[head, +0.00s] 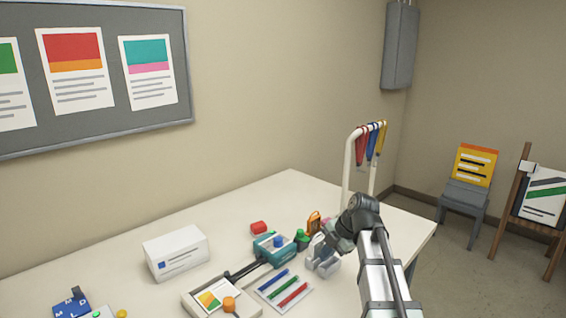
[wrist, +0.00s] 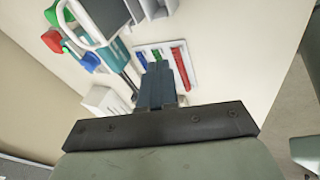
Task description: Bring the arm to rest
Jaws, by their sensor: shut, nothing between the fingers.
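My gripper (wrist: 157,72) is shut and empty, its dark fingers together in the wrist view. In the head view my arm comes in from the lower right and bends down at a dark joint. Its end, my gripper (head: 322,266), is low over the white table (head: 340,292), just right of a white tray of blue, green and red strips (head: 284,291). That tray also shows beyond the fingertips in the wrist view (wrist: 166,64). I cannot tell how high the fingertips are above the table.
A white box (head: 176,252) is further left. A white rack with coloured straps (head: 350,160) rises behind my arm. The table's front right is clear.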

